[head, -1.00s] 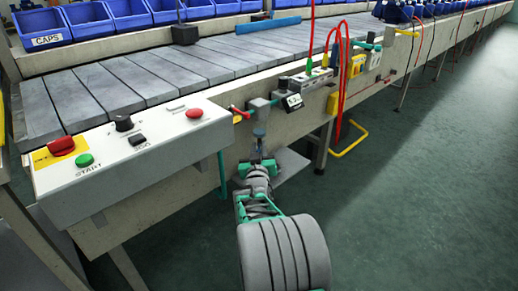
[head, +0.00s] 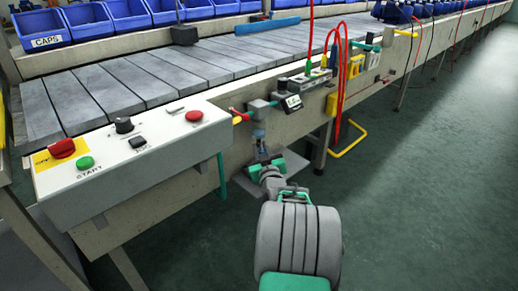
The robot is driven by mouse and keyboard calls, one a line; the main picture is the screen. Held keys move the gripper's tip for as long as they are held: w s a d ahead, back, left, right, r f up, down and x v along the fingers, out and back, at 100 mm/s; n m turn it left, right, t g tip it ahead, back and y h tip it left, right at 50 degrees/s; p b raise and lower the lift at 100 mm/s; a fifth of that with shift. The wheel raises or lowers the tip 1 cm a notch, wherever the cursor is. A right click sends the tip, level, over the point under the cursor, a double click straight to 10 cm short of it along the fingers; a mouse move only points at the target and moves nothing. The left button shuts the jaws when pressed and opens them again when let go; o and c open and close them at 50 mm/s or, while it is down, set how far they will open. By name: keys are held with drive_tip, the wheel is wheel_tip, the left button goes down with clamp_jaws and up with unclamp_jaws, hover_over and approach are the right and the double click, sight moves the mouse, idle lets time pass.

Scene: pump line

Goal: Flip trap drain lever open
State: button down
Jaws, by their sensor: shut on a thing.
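The trap (head: 259,138) is a small clear-bluish bowl hanging below a grey fitting on the front of the conveyor frame. My gripper (head: 264,160), with green parts, is directly under the trap. It is shut at the trap's lower end, on the drain lever as far as I can tell. The lever itself is hidden by the gripper, and its angle cannot be seen. My arm comes up to it from the lower middle of the head view.
A control box (head: 135,160) with buttons juts out left of the trap. A grey gauge block (head: 290,102) and red hoses (head: 342,80) are to its right. A grey plate (head: 292,172) lies below. A yellow bracket (head: 350,138) sticks out. The floor at right is clear.

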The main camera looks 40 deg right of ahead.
drive_tip(key=shift+s+d+f+n+t+y+b, duration=0.1)
drive_tip(key=shift+d+n+t+y, duration=0.3)
drive_tip(key=shift+n+y, duration=1.25)
drive_tip(key=shift+s+d+r+n+t+y+b, duration=0.1)
drive_tip(key=shift+d+n+t+y, duration=0.6)
drive_tip(key=shift+y, duration=1.6)
drive_tip(key=shift+s+d+f+n+t+y+b, duration=0.1)
drive_tip(key=shift+n+y, duration=1.45)
drive_tip(key=shift+y, duration=0.4)
drive_tip(key=shift+w+y, duration=0.1)
drive_tip(key=shift+y, duration=0.2)
drive_tip(key=c, duration=1.4)
unclamp_jaws()
drive_tip(key=shift+c, duration=0.2)
drive_tip(key=shift+a+h, duration=0.15)
drive_tip(key=shift+h, duration=0.35)
